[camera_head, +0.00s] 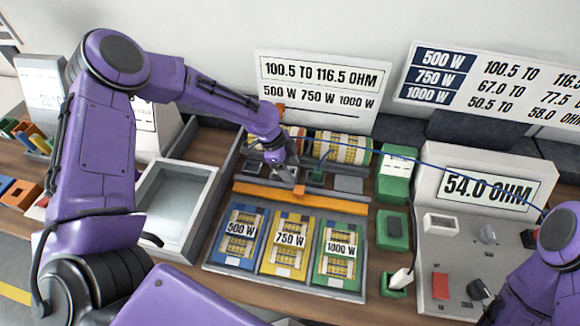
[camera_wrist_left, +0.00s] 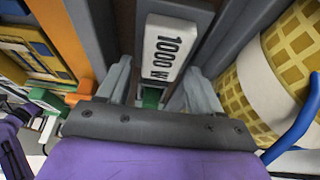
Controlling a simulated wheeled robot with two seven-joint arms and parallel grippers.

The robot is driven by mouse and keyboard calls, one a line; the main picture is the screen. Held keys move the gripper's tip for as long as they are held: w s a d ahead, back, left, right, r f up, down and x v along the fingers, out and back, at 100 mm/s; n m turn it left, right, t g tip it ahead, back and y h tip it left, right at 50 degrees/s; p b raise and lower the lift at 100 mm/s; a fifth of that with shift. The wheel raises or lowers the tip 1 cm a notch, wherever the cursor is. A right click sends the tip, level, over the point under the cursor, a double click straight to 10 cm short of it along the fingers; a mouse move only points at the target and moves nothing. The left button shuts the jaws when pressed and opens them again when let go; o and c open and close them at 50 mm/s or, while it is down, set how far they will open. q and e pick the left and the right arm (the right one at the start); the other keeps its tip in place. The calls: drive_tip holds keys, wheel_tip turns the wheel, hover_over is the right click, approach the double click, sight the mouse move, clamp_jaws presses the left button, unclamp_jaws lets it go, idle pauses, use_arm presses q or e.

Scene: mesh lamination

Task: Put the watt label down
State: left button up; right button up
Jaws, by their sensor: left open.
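The watt label (camera_wrist_left: 165,47), a white tag reading "1000 W", lies just beyond my left gripper's fingers in the left wrist view. My left gripper (camera_wrist_left: 158,90) is open, with its two grey fingertips apart and the label ahead of the gap between them. In the head view my left gripper (camera_head: 296,184) is low behind the orange bar (camera_head: 300,195), in front of the mesh rolls (camera_head: 345,150). I cannot make out the label there. My right arm shows at the lower right, but its gripper is out of view.
Blue, yellow and green panels marked 500 W, 750 W (camera_head: 289,240) and 1000 W lie in a grey tray (camera_head: 212,256). An empty-looking bin (camera_head: 150,180) is to the left. A meter (camera_head: 487,187) reading 54.0 OHM is to the right. A blue wire crosses above the bench.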

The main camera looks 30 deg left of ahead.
use_arm(q)
drive_tip(key=shift+r, duration=0.25)
drive_tip(key=b+v, duration=0.2)
drive_tip(key=v, duration=1)
drive_tip(key=shift+f, duration=0.1)
idle(0.9)
